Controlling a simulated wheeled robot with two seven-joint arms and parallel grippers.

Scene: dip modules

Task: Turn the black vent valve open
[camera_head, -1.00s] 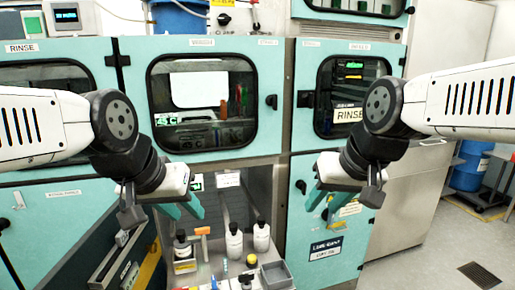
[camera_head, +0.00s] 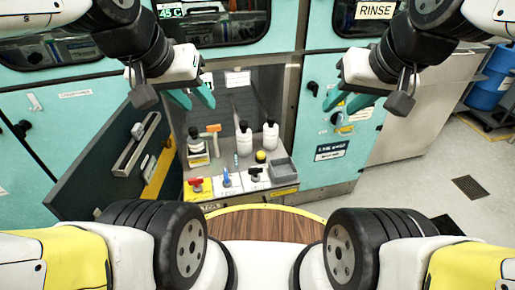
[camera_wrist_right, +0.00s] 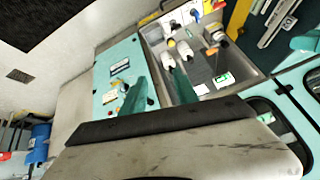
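The black vent valve (camera_head: 255,173) sits on a pale plate at the front right of a row of valves inside the open lower compartment. A blue valve (camera_head: 227,177) and a red valve (camera_head: 196,184) stand to its left. My left gripper (camera_head: 192,101) is open and empty, above and left of the valves. My right gripper (camera_head: 348,104) is open and empty, above and right of them, in front of the teal cabinet front. The right wrist view shows its two separated teal fingers (camera_wrist_right: 160,92), with the valve row beyond, near the top edge.
An open door (camera_head: 105,165) borders the compartment's left. A round wooden top (camera_head: 265,224) lies in front.

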